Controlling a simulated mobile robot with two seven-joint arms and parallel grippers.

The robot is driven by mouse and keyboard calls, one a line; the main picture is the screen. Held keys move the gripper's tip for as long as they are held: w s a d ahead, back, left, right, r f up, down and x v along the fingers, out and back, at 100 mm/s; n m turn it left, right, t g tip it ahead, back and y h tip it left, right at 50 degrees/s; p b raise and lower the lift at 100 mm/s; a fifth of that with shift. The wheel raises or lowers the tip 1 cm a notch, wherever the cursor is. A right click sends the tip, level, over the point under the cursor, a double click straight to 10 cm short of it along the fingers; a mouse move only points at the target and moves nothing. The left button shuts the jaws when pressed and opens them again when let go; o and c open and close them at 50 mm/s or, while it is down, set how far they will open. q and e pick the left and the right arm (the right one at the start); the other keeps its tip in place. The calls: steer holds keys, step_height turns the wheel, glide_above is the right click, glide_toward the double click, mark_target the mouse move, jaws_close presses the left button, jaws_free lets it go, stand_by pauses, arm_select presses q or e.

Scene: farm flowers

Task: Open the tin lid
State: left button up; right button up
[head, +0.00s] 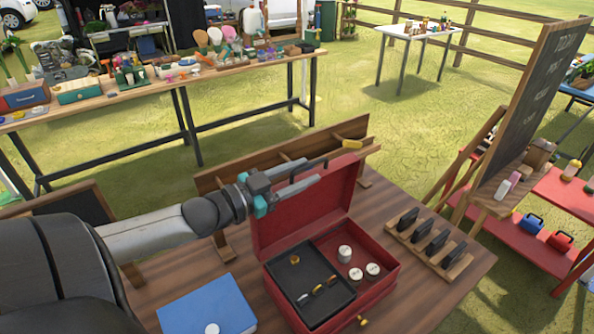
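The red tin (375,302) sits on the wooden table with its front toward the lower right. Its red lid (305,218) stands raised at the back, roughly upright, so the inside shows. Inside are a dark tray (318,314) with small brass-coloured pieces and several white round-topped items (345,254). A small brass clasp (363,321) shows at the front. My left gripper (320,171) is at the top edge of the raised lid, its two fingers apart. Whether the fingers touch the lid is hard to tell. My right gripper is not in view.
A blue box or book (208,304) lies left of the tin. A wooden rack with dark blocks (428,244) stands to the right. A low wooden shelf (230,178) is behind the lid. A chalkboard (535,85) stands farther right. Bare tabletop (455,290) shows at right.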

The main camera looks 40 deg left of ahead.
arm_select(q)
steer(key=p+v, duration=0.2)
steer(key=v, duration=1.3)
steer(key=shift+s+a+r, duration=0.1)
stand_by(0.3)
